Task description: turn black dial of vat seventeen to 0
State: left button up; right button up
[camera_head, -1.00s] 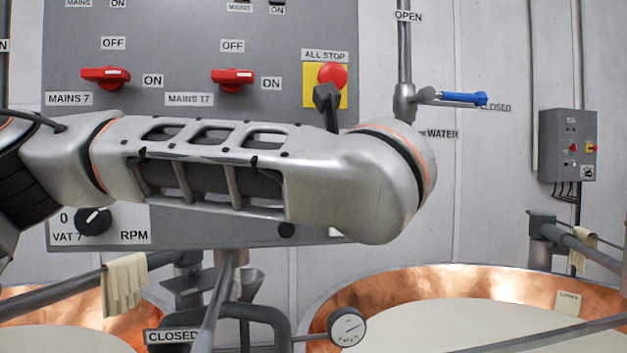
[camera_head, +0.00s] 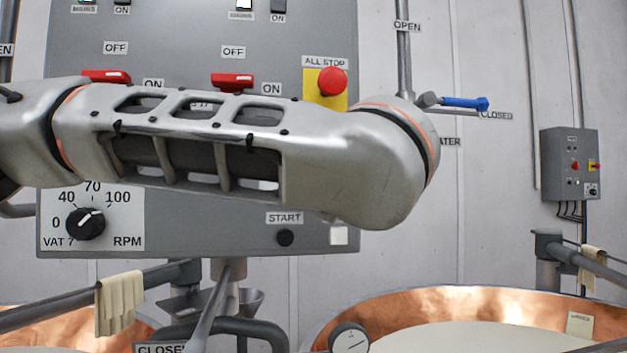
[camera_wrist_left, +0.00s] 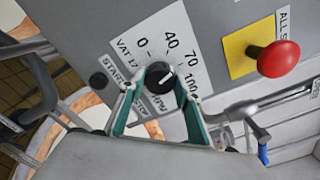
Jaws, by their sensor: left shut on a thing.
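The black dial of vat seventeen (camera_wrist_left: 160,76) shows in the left wrist view on a white plate marked 0, 40, 70 and 100. Its white mark seems to point toward the 40–70 side, but I cannot read it exactly. My left gripper (camera_wrist_left: 165,86) has its two teal-sided fingers on either side of the dial and is shut on it. In the head view my left arm crosses in front of the panel, hiding this dial and the gripper. My right gripper is in no view.
The red all-stop button (camera_head: 332,82) on its yellow plate sits close to my arm. The vat 7 dial (camera_head: 86,223), two red mains switches (camera_head: 232,80) and a dark start button (camera_head: 285,238) share the panel. A blue-handled water valve (camera_head: 464,103) stands right. Copper vats (camera_head: 455,300) lie below.

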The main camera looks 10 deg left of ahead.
pick_arm(q)
jog(key=shift+f+n+b, duration=0.1)
jog(key=shift+n+b, duration=0.95)
jog(key=shift+n, duration=6.25)
jog(key=o, duration=1.1)
jog(key=shift+s, duration=0.1)
jog(key=v, duration=0.7)
jog(key=shift+s, duration=0.2)
